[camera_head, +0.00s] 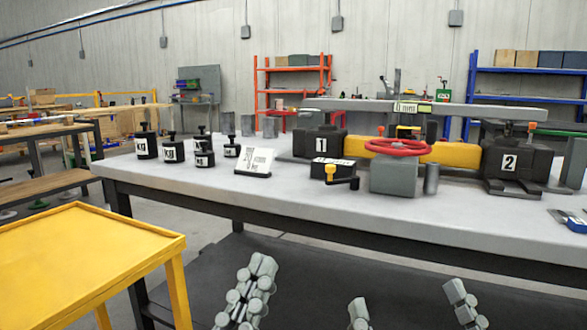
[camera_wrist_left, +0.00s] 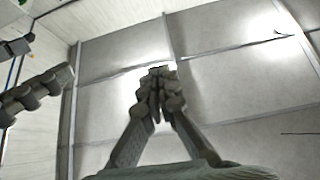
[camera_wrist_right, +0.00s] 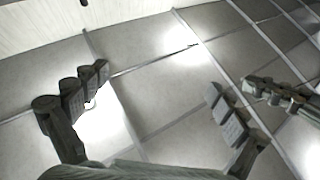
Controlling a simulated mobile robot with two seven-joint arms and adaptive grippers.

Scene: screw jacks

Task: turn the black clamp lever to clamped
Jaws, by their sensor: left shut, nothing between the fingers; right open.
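A small black block with a white label (camera_head: 331,169) sits near the front edge of the table. A dark upright piece with a red tip (camera_head: 532,127) stands by the black block marked 2 (camera_head: 516,160). My left gripper (camera_head: 261,268), also in the left wrist view (camera_wrist_left: 157,75), is shut and empty, in front of and below the tabletop. My right gripper (camera_head: 408,300), fingers spread in the right wrist view (camera_wrist_right: 157,92), is open and empty.
The grey table (camera_head: 300,208) carries a red handwheel (camera_head: 397,147), a yellow beam (camera_head: 450,153), block 1 (camera_head: 320,143), a long grey bar (camera_head: 425,109) and several black weights (camera_head: 146,146). A sign (camera_head: 254,160) stands mid-table. A yellow table (camera_head: 80,255) is at left.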

